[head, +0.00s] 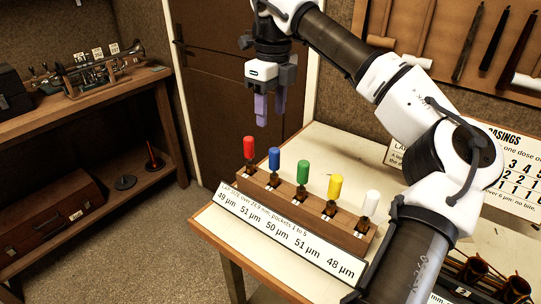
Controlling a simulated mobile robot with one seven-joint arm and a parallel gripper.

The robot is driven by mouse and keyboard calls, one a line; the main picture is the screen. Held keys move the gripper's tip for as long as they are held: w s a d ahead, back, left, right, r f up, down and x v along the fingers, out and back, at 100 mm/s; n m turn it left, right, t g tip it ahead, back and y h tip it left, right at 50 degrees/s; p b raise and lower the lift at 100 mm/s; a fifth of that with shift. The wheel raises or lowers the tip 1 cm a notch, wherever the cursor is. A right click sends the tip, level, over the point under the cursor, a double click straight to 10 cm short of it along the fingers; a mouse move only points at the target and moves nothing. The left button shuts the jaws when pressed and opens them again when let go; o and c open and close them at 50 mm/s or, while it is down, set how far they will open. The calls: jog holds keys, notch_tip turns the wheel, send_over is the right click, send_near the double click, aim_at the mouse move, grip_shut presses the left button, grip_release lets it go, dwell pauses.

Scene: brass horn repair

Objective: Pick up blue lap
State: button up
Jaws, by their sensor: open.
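The blue lap (274,159) stands upright in a wooden rack (262,193) on the workbench, second from the left. A red lap (249,149) stands to its left and a green lap (303,171) to its right. A yellow lap (335,186) and a white lap (371,202) stand farther right. My gripper (270,118) points down in the air above the rack's left end, with purple fingers apart and empty. In the picture it shows above the blue lap, not touching it.
A label strip (290,240) with µm values runs along the rack's front. Brass casings (480,272) stand at the bench's lower right. A shelf (90,95) with a trumpet (105,68) is at the left. The bench top (345,146) behind the rack is clear.

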aim_at(274, 150)
jog(key=f, duration=0.5)
jog(key=d+f+p, duration=0.1)
jog(key=f, duration=0.2)
jog(key=shift+w, duration=0.2)
jog(key=shift+s+f+p, duration=0.15)
jog(key=shift+f+p, duration=0.25)
jog(key=shift+f, duration=0.1)
jog(key=shift+s+a+f+p, duration=0.15)
jog(key=shift+f+p, duration=0.55)
jog(key=shift+f, duration=1.5)
jog(key=shift+c, duration=0.2)
grip_shut()
jog(key=shift+r, duration=0.1)
